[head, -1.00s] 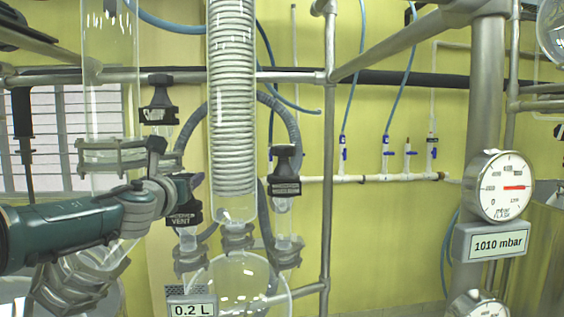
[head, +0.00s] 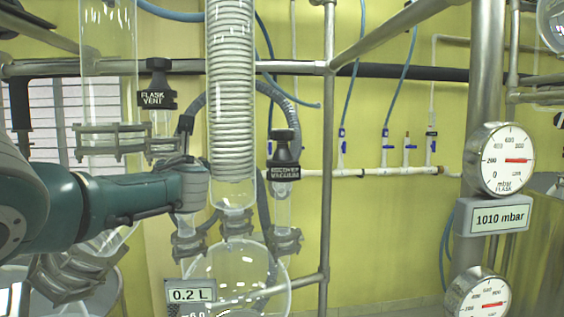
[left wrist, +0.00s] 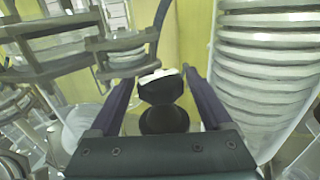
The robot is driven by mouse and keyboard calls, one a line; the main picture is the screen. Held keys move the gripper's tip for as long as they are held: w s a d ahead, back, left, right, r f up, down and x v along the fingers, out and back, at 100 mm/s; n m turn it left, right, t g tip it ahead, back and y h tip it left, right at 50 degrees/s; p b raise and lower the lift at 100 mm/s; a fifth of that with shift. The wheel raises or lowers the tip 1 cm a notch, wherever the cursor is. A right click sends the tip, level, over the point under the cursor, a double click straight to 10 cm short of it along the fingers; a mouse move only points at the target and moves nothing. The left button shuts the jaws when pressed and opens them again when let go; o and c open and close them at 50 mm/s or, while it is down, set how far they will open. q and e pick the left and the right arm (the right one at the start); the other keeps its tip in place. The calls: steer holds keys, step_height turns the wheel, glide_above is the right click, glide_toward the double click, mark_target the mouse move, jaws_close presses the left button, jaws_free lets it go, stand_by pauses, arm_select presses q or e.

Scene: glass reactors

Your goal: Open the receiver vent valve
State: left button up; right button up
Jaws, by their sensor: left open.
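The receiver vent valve, a black knob (left wrist: 160,88) with a pale label edge on top, shows in the left wrist view between the two fingers of my left gripper (left wrist: 160,76). The gripper is open, with a finger on either side of the knob; contact cannot be told. In the head view my left gripper (head: 190,165) comes in from the left and hides this valve. It is above the glass neck at the left of the receiver flask (head: 238,270). My right gripper is not in view.
The flask vent valve (head: 157,88) stands upper left of the gripper. The receiver vacuum valve (head: 284,158) is to the right, beyond the coiled glass condenser (head: 232,100). A vertical metal post (head: 328,200) and a pressure gauge (head: 502,160) stand further right.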

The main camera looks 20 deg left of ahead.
arm_select(q)
steer(key=p, duration=0.1)
steer(key=m+t+h+p, duration=0.1)
steer(key=shift+s+a+r+p, duration=0.1)
steer(key=shift+a+r+p, duration=0.05)
steer(key=shift+r+p, duration=0.2)
steer(key=shift+f+m+t+h+p, duration=0.15)
steer(key=shift+m+t+h+p, duration=0.2)
steer(key=shift+m+t+h, duration=0.7)
steer(key=m+h+b, duration=0.1)
steer(key=h+b, duration=0.1)
steer(key=m+t+h+b, duration=0.1)
steer(key=m+h+b, duration=0.1)
steer(key=h+b, duration=0.1)
steer(key=f+m+t+h+b, duration=0.1)
steer(key=h+b, duration=0.2)
steer(key=shift+m, duration=0.35)
steer(key=shift+r+h+b, duration=0.2)
steer(key=shift+h+b, duration=0.15)
steer(key=shift+b, duration=0.25)
steer(key=shift+r+m, duration=0.1)
steer(key=shift+m, duration=0.2)
steer(key=shift+c, duration=0.2)
